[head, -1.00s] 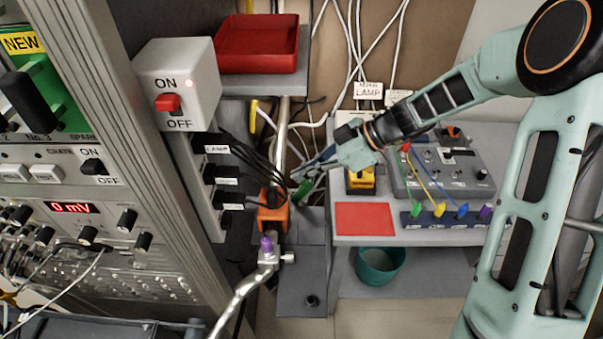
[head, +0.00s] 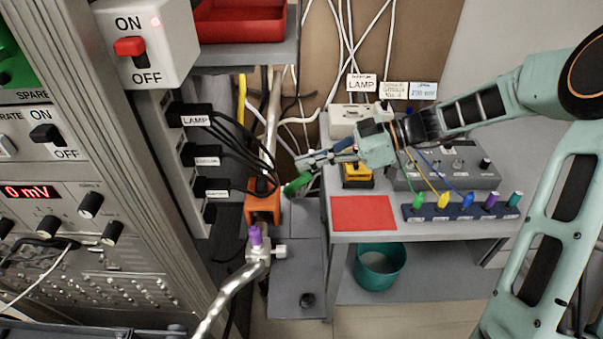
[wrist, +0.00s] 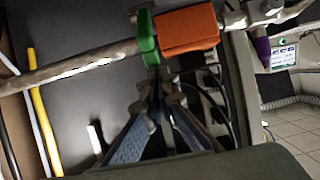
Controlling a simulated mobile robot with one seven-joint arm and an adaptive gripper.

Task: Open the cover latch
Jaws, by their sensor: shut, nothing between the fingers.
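A green lever (head: 297,184) sits beside an orange block (head: 263,203) on a metal pipe. I take the green lever for the cover latch, but no label shows this. In the wrist view the green lever (wrist: 147,38) stands across the pipe, against the left end of the orange block (wrist: 187,30). My gripper (head: 303,162) reaches in from the right, just above the green lever. Its blue fingers (wrist: 157,82) are shut, with their tips right at the lever's lower end. I cannot tell whether they touch it. Nothing is held.
A purple-topped valve (head: 256,240) stands below the orange block. Black cables (head: 240,150) run from the LAMP panel close to the pipe. A shelf with a red mat (head: 363,213) and a yellow-and-black device (head: 357,174) lies right of the lever. A teal bin (head: 379,266) is below.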

